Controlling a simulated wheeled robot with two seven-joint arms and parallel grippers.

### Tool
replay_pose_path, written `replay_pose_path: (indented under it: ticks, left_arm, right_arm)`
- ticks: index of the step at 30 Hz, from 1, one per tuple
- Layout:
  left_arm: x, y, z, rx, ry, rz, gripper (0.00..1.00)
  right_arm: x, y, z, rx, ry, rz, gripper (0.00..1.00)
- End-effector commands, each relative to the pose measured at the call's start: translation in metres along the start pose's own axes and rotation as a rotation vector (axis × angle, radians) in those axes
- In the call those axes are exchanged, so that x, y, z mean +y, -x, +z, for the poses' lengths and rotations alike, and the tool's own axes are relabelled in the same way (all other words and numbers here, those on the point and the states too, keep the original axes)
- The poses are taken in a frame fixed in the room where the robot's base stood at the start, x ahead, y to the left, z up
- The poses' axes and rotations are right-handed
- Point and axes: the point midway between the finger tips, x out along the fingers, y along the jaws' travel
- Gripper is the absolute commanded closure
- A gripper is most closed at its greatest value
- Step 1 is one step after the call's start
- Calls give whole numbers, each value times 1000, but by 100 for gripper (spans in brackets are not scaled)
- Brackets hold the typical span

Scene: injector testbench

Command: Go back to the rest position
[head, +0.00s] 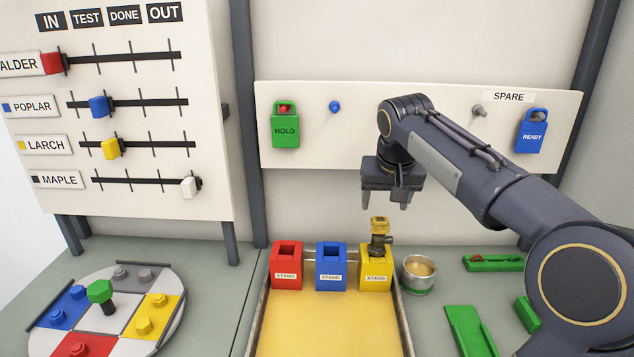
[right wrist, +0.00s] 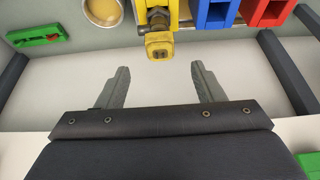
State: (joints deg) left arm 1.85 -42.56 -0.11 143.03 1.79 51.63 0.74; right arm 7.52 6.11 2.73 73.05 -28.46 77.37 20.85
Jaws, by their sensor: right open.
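The red stand (head: 286,270) and the blue stand (head: 331,272) show no injector. My left gripper is not in view.
A metal cup (head: 418,275) stands right of the yellow stand. Green parts (head: 470,330) lie at the right. A colored round plate (head: 105,310) and a slider board (head: 120,110) are at left. The wall panel (head: 305,130) holds a green HOLD tag (head: 286,130) and blue READY tag (head: 531,136).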

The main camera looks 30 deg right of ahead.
Motion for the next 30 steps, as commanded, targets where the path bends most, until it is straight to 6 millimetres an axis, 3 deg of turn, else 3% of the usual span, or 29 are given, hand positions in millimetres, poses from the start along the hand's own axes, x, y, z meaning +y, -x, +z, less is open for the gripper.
replay_pose_path:
  ticks: [5, 8, 11, 16, 21, 25, 30]
  left_arm:
    - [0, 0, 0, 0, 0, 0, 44]
    - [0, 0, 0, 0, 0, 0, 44]
    - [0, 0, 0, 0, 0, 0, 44]
    - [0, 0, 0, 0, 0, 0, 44]
    - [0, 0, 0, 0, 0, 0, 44]
    - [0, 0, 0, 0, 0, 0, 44]
    - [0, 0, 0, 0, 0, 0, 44]
  right_arm:
    - [0, 1, 2, 0, 3, -3, 38]
    - [-3, 4, 17, -2, 24, -30, 38]
    - [-9, 9, 54, -6, 73, -96, 38]
    - [-26, 7, 157, -13, 170, -263, 38]
    - [-43, -9, 258, -15, 222, -416, 38]
    - [-53, -22, 310, -13, 238, -490, 38]
    - [-59, -32, 339, -12, 243, -530, 38]
